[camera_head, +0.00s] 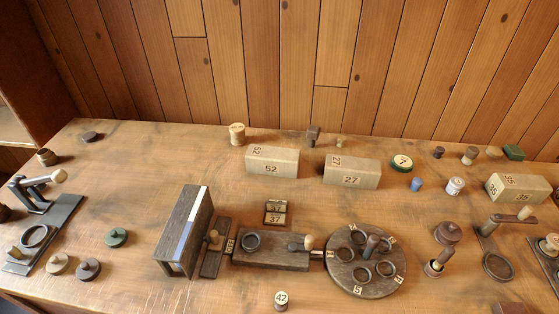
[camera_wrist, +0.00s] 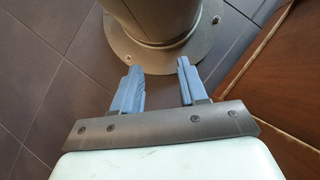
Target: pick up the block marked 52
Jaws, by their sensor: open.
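The block marked 52 (camera_head: 272,161) is a pale beige oblong block lying on the wooden table toward the back, left of centre. My gripper (camera_wrist: 158,88) shows only in the wrist view. Its two blue-grey fingers are apart with nothing between them. It hangs over a dark tiled floor beside a round metal base, away from the block. The block is not in the wrist view.
Similar blocks marked 27 (camera_head: 351,171) and 35 (camera_head: 513,187) stand to the right of it. A wooden spool (camera_head: 237,134) stands close behind its left end. A dark upright frame (camera_head: 188,229), a slotted board and a round turntable (camera_head: 345,282) occupy the front middle.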

